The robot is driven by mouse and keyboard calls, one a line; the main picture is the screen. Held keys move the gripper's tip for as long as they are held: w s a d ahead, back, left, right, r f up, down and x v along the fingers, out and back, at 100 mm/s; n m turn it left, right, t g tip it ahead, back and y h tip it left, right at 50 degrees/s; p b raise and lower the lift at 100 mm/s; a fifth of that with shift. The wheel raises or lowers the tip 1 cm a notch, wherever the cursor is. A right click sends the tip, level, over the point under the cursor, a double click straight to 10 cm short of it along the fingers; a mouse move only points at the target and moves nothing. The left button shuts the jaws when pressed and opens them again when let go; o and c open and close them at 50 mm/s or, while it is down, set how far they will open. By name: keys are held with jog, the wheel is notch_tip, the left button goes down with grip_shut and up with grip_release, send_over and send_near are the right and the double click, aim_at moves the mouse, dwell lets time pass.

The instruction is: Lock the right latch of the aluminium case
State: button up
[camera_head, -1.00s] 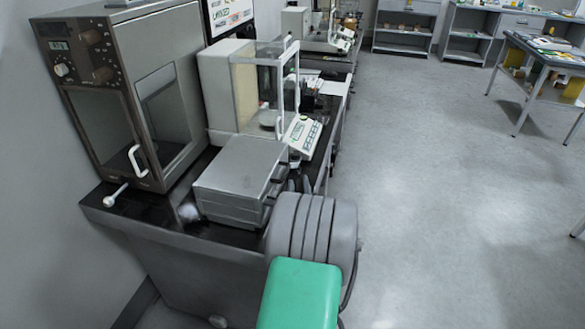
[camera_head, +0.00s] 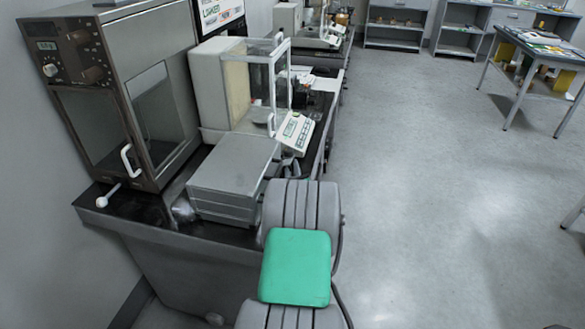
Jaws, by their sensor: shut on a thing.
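The aluminium case (camera_head: 232,170) is a closed, flat grey box on the dark bench. Its latch side faces right, toward my arm. My gripper (camera_head: 287,166) shows only as a small dark part beside the far end of that side, mostly hidden behind my grey arm link. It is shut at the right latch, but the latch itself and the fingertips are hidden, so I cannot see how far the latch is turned.
A brown oven (camera_head: 132,95) with a white handle stands left of the case. A glass-fronted balance (camera_head: 243,85) with a keypad (camera_head: 293,132) stands just behind it. The floor (camera_head: 420,190) to the right is clear. A table (camera_head: 530,70) stands far right.

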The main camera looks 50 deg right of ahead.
grip_shut()
jog(key=shift+r, duration=0.1)
jog(key=shift+s+r+n+g+y+p, duration=0.1)
jog(key=shift+r+n+g+y+p, duration=0.35)
jog(key=shift+n+p, duration=0.8)
jog(key=shift+r+n+g, duration=0.3)
jog(key=shift+r+n, duration=0.15)
jog(key=shift+n, duration=0.65)
jog(key=shift+r+n+g, duration=0.25)
jog(key=shift+r+n, duration=0.15)
jog(key=shift+n, duration=0.65)
